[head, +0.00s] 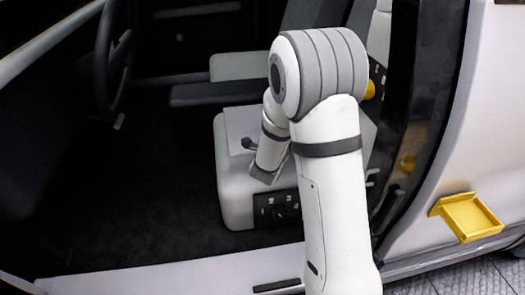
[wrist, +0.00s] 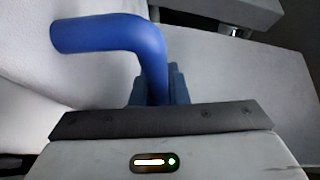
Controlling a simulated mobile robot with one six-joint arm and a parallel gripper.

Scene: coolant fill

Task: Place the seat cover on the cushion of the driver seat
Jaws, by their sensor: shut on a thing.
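My gripper (wrist: 158,88) is shut on a smooth blue bent bar (wrist: 105,33), which curves up and to the left from between the fingers in the wrist view. No separate seat cover can be made out, and I cannot tell whether the blue bar belongs to one. The driver seat cushion (head: 236,192) is light grey, just inside the open door in the head view. My arm hides much of the seat, and my fingers and the blue bar do not show there. Pale grey surfaces lie behind the bar in the wrist view.
The steering wheel (head: 113,55) is at the upper left. A dark panel (head: 277,207) with numbers is on the cushion's side. A yellow tray (head: 470,217) sticks out from the white body at right. The dark footwell floor (head: 130,195) is clear.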

